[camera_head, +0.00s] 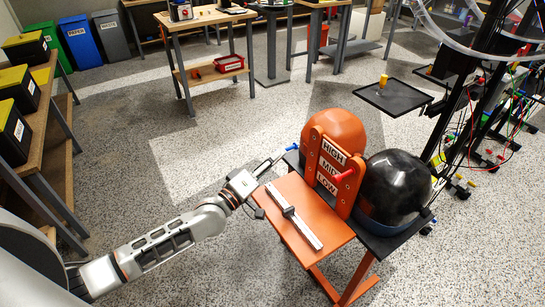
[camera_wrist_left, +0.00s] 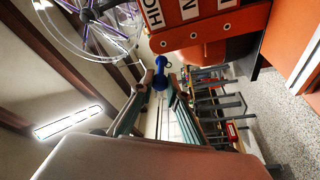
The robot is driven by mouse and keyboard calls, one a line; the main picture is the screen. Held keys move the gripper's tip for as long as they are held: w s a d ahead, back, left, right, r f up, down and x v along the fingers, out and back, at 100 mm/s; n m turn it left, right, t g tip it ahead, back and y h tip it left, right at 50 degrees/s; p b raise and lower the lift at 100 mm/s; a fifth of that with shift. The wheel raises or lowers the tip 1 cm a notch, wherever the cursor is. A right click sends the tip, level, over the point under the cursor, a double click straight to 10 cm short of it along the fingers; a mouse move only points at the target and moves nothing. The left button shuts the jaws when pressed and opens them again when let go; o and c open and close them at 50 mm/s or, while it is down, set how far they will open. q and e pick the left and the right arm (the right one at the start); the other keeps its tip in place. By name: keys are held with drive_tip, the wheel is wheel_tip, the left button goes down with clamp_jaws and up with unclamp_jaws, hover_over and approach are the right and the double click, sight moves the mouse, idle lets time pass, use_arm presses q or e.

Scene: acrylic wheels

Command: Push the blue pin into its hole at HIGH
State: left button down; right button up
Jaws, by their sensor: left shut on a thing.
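The orange upright panel (camera_head: 318,152) carries labels HIGH, MID and LOW from top to bottom. It also shows in the left wrist view (camera_wrist_left: 215,42), sideways, with small holes along its edge. My left gripper (camera_head: 282,154) is shut on the blue pin (camera_head: 292,147), to the left of the panel. In the left wrist view the blue pin (camera_wrist_left: 160,76) is between the fingertips, with a visible gap to the panel. A red pin (camera_head: 343,175) sticks out of the panel near MID and LOW. My right gripper is in neither view.
A grey bar (camera_head: 296,214) lies on the orange table (camera_head: 318,215) in front. A black tray (camera_head: 393,97) stands behind, near cabled racks at right. The floor at left is open.

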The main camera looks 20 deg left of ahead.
use_arm(q)
drive_tip(key=shift+w+d, duration=0.75)
drive_tip(key=shift+w, duration=0.25)
drive_tip(key=shift+w+d, duration=0.75)
drive_tip(key=shift+w, duration=0.25)
drive_tip(key=shift+w+d, duration=0.65)
drive_tip(key=shift+w, duration=0.2)
idle(1.5)
drive_tip(key=c, duration=1.9)
unclamp_jaws()
drive_tip(key=shift+s, duration=0.1)
approach(296, 148)
drive_tip(key=shift+v, duration=1.05)
